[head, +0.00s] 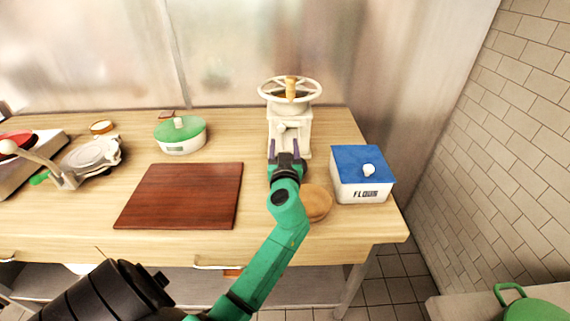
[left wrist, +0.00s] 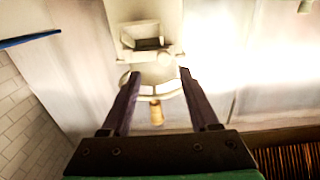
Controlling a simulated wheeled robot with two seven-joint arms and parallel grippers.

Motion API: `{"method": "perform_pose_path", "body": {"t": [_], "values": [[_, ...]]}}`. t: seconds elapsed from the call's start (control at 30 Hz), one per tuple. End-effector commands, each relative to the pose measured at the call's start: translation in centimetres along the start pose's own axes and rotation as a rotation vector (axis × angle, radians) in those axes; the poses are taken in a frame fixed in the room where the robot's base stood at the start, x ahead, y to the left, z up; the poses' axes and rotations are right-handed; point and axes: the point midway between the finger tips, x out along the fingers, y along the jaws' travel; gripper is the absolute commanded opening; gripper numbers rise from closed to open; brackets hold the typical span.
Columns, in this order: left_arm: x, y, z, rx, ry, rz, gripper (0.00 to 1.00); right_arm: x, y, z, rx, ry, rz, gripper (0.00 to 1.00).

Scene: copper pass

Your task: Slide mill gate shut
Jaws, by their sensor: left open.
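The cream mill (head: 289,131) stands at the back right of the wooden counter, with a handwheel (head: 270,93) and a wooden knob (head: 291,88) on top. My left gripper (head: 286,155) is open in front of the mill's lower body, its two purple fingers pointing at it. In the left wrist view, the open fingers (left wrist: 158,76) show in front of the mill body (left wrist: 145,12), with nothing between the tips. A dark opening (left wrist: 149,43) and a small stub (left wrist: 181,55) show on the mill. I cannot make out the gate clearly. My right gripper is not in view.
A wooden bowl (head: 317,204) sits close right of my left arm. A blue-lidded flour box (head: 361,182) stands right of it. A brown board (head: 185,196) and a green-lidded pot (head: 180,135) are to the left. A tiled wall (head: 500,150) bounds the right.

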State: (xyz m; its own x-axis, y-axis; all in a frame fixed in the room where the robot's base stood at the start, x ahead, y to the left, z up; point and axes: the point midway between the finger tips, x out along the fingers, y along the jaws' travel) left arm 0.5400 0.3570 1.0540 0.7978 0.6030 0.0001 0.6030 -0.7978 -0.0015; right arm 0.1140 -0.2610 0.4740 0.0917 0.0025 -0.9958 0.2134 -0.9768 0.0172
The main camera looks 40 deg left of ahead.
Motion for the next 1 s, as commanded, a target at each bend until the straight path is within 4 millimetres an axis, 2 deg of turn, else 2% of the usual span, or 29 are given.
{"method": "perform_pose_path", "body": {"t": [0.03, 0.1, 0.2, 0.3, 0.43, 1.0], "values": [[-1.4, 0.1, 0.6, -0.004, -0.003, 0.002, 0.61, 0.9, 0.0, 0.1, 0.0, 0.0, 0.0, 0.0], [-3.4, 0.1, 0.7, -0.004, -0.003, 0.002, 0.61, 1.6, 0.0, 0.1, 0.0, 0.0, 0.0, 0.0], [-5.6, 0.1, 0.6, -0.003, -0.003, 0.001, 0.61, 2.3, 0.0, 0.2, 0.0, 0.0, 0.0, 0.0], [-7.0, 0.1, 0.4, -0.001, -0.002, 0.002, 0.61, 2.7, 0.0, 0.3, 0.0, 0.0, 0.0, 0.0], [-7.5, 0.1, 0.0, 0.0, 0.0, 0.0, 0.61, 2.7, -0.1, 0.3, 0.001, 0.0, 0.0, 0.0], [-7.5, 0.1, 0.0, 0.0, 0.0, 0.001, 0.61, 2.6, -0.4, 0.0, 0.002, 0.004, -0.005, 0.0]]}}
